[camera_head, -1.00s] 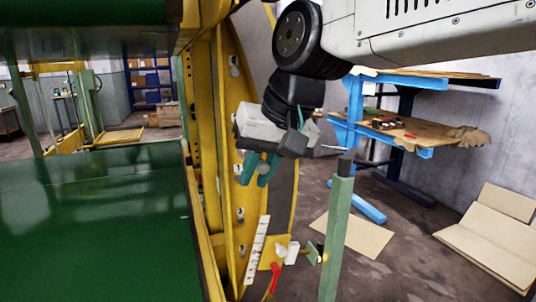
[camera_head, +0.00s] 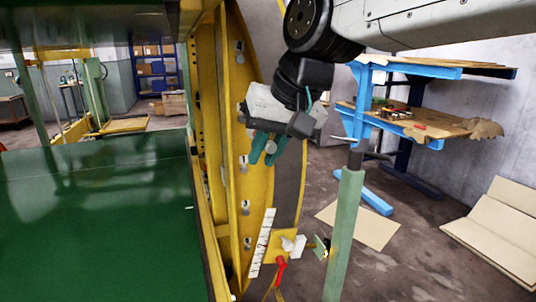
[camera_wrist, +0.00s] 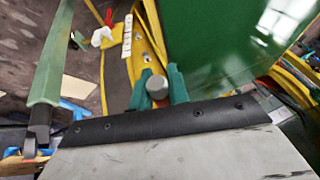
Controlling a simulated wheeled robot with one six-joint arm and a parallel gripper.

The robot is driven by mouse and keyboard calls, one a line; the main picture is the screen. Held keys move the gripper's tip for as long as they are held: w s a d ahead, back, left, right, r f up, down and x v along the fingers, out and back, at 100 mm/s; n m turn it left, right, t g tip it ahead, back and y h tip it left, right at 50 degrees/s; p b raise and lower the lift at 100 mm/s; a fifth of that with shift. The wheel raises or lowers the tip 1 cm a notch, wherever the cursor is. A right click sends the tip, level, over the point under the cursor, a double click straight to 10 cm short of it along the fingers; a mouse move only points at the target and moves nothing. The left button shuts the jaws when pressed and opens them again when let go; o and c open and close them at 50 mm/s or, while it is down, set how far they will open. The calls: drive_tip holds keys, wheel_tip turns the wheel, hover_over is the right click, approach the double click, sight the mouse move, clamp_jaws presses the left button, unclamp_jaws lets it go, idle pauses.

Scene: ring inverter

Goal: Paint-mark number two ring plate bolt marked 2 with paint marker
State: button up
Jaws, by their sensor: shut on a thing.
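My gripper (camera_head: 266,150) has green fingers and is shut on a short grey-white cylinder, which I take to be the paint marker (camera_head: 271,147). The marker's round end also shows between the fingers in the wrist view (camera_wrist: 157,87). The yellow ring plate (camera_head: 258,190) stands upright behind and left of the gripper. Several bolts sit along it, among them an upper bolt (camera_head: 239,47), a bolt level with the fingers (camera_head: 243,160) and a lower bolt (camera_head: 246,207). I cannot read any number by them. I cannot tell whether the marker touches the plate.
A white marked strip (camera_head: 262,243) runs down the plate's lower part, beside a red handle (camera_head: 280,270). A green post (camera_head: 344,230) stands right of the ring. A green belt surface (camera_head: 100,220) fills the left. A blue rack (camera_head: 400,115) stands behind right.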

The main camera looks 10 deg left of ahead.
drive_tip(key=shift+w+a, duration=0.3)
drive_tip(key=shift+w, duration=0.3)
drive_tip(key=shift+w+a, duration=0.35)
drive_tip(key=shift+w, duration=0.3)
drive_tip(key=shift+w+a, duration=0.3)
drive_tip(key=shift+w, duration=0.3)
drive_tip(key=shift+w+a, duration=0.2)
drive_tip(key=shift+w, duration=0.25)
idle(0.4)
drive_tip(key=shift+s+d, duration=0.35)
drive_tip(key=shift+s, duration=0.4)
drive_tip(key=shift+s+d, duration=0.4)
drive_tip(key=shift+s, duration=0.4)
drive_tip(key=shift+s+d, duration=0.35)
drive_tip(key=shift+s, duration=0.4)
